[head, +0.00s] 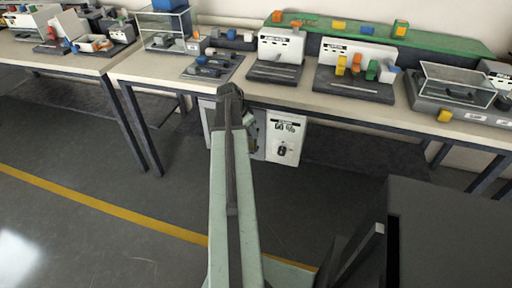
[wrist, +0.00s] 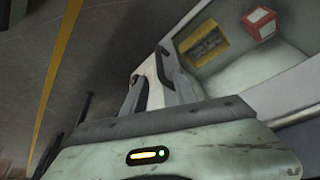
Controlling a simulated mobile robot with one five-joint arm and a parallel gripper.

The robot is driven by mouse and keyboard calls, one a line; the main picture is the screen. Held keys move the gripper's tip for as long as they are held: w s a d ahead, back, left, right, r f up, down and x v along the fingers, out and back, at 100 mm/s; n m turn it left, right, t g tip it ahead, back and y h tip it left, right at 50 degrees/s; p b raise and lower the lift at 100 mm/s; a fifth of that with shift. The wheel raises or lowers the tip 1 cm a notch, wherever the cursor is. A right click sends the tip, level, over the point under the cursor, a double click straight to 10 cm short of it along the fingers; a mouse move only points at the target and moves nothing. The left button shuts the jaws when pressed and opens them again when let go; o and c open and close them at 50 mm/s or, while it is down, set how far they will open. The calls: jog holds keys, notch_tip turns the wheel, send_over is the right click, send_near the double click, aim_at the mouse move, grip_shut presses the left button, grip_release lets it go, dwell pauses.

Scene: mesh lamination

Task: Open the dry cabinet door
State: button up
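The dry cabinet (head: 285,138) stands under the bench in the head view, with a white panel, a humidity display and a dark knob. Its left part is mostly hidden behind my arm. In the wrist view the cabinet's pale frame (wrist: 290,92) surrounds a window or opening, through which a yellow box (wrist: 204,46) and a red-and-white box (wrist: 260,24) show. My gripper (wrist: 155,88) is at the cabinet's edge, with dark finger parts on either side of a pale strip. Whether they grip that strip or a handle is unclear. The fingertips are not distinct in the head view.
The bench (head: 330,108) runs above the cabinet and carries instruments and small coloured blocks. A bench leg (head: 145,130) stands left of the cabinet. A yellow line (head: 100,207) crosses the floor. Open floor lies in front of the cabinet.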

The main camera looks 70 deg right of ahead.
jog(key=b, duration=0.7)
send_near(256, 149)
jog(key=d+f, duration=0.1)
jog(key=s+d+f, duration=0.1)
jog(key=f, duration=0.1)
jog(key=d+f, duration=0.1)
jog(key=d, duration=0.1)
jog(key=shift+s+f, duration=0.2)
jog(key=shift+s, duration=0.05)
jog(key=shift+r, duration=0.15)
jog(key=shift+c, duration=0.3)
grip_shut()
